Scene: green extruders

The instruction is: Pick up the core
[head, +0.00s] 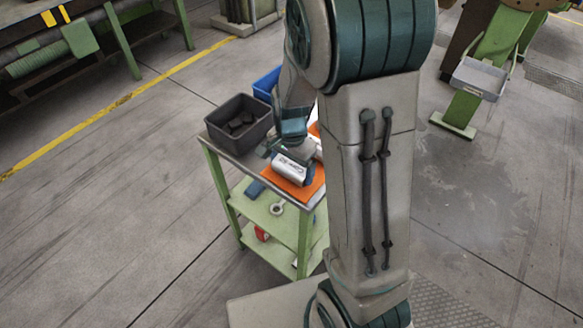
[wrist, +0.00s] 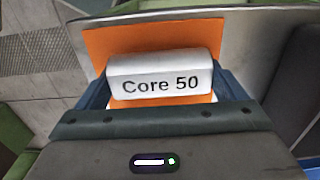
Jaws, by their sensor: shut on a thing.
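The core (wrist: 160,75) is a white block marked "Core 50", and in the wrist view it sits between the two blue fingers of my gripper (wrist: 162,92). My gripper is shut on it. In the head view the core (head: 292,170) shows over the orange mat (head: 308,192) on the green cart, with my gripper (head: 289,155) above and around it. The orange mat also shows under and behind the core in the wrist view (wrist: 100,45). I cannot tell whether the core touches the mat.
A dark grey bin (head: 240,137) with dark pieces stands on the left of the cart top (head: 232,160). A blue bin (head: 267,82) is behind, partly hidden by my arm. Open floor lies left.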

